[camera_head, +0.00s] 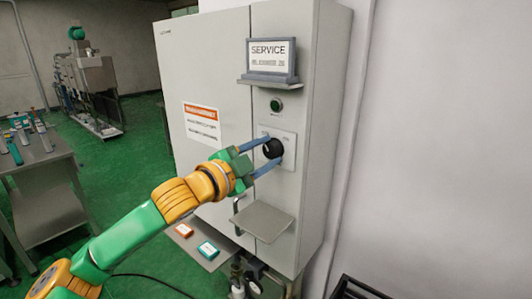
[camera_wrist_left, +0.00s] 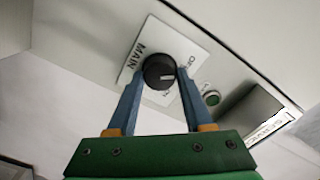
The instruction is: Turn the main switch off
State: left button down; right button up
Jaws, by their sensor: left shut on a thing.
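The main switch (camera_head: 272,148) is a round black knob on a white plate on the grey cabinet's front. In the left wrist view the knob (camera_wrist_left: 159,71) sits on a plate marked MAIN, with a pale pointer line on its face. My left gripper (camera_head: 265,154) reaches the knob, one blue finger on each side of it. In the left wrist view the gripper (camera_wrist_left: 158,80) is shut on the knob. The position words on the plate are partly hidden by the knob and fingers. My right gripper is not in view.
A green button (camera_head: 276,104) sits above the switch, under a shelf with a SERVICE sign (camera_head: 271,56). A small grey shelf (camera_head: 262,220) juts out below. A cabinet handle (camera_head: 238,212) is near it. A table (camera_head: 45,165) with items stands at the left.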

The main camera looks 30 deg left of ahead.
pick_arm(q)
jog(key=shift+n, duration=0.8)
jog(key=shift+c, duration=1.5)
grip_release()
jog(key=shift+s+a+f, duration=0.1)
jog(key=shift+s+f, duration=0.05)
jog(key=s+b, duration=0.6)
jog(key=shift+s+a+b, duration=0.2)
jog(key=shift+s+b, duration=0.15)
jog(key=shift+s, duration=0.05)
